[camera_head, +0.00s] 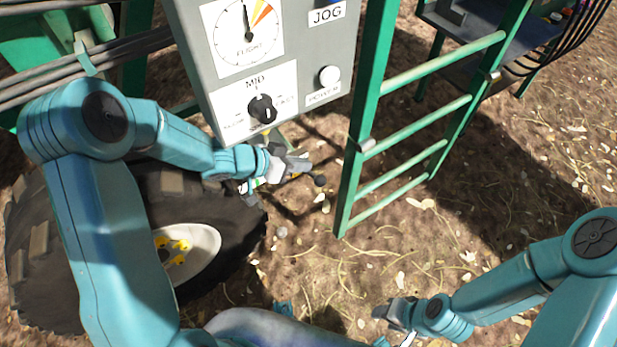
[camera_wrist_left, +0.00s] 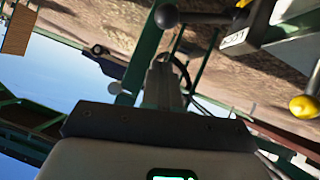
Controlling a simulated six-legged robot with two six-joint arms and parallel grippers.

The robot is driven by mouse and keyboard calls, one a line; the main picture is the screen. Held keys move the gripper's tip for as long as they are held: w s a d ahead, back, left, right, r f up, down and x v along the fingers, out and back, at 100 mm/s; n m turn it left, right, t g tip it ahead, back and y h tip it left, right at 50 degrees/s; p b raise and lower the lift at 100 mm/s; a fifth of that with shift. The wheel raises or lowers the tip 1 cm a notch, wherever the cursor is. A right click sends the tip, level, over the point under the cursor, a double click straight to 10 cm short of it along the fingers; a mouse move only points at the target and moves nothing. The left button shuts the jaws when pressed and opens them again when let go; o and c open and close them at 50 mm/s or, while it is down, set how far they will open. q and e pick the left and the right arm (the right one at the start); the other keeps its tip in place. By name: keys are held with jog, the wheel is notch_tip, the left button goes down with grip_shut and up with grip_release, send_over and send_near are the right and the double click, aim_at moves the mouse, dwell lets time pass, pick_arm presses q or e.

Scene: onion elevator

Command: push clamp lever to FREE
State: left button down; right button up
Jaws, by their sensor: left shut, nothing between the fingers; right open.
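A black ball knob (camera_head: 319,181) shows just right of and below my left gripper (camera_head: 303,166), under the grey control box. In the left wrist view the black ball (camera_wrist_left: 166,16) sits on a dark rod at the top, beyond the tip of my left gripper (camera_wrist_left: 165,68). I cannot tell whether they touch. A pale plate with dark lettering (camera_wrist_left: 236,38) lies right of the ball; I cannot read it. A yellow knob (camera_wrist_left: 304,107) is at the right edge. My left gripper is shut and empty. My right gripper (camera_head: 393,313) is open, low over the ground.
The grey control box (camera_head: 205,55) with a dial, a black selector (camera_head: 263,109) and a white button (camera_head: 329,75) hangs above my left gripper. A green ladder (camera_head: 348,190) stands to the right. A large tyre (camera_head: 245,225) is below my left arm. Straw-strewn ground is open at centre right.

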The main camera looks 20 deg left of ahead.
aim_at(322, 176)
pick_arm(q)
jog(key=f, duration=0.1)
jog(key=d+f+b, duration=0.1)
jog(key=f, duration=0.1)
jog(key=d+f, duration=0.1)
jog(key=shift+w+f+b, duration=0.2)
jog(key=shift+w+b, duration=0.15)
notch_tip(322, 176, down, 11)
jog(key=s+d+m+t+y+b, duration=0.1)
jog(key=s+d+m+y+b, duration=0.1)
jog(key=b, duration=1.9)
jog(key=shift+d+r+t+b, duration=0.2)
jog(key=shift+d+t+b, duration=0.1)
jog(key=shift+t, duration=0.1)
jog(key=shift+f, duration=0.1)
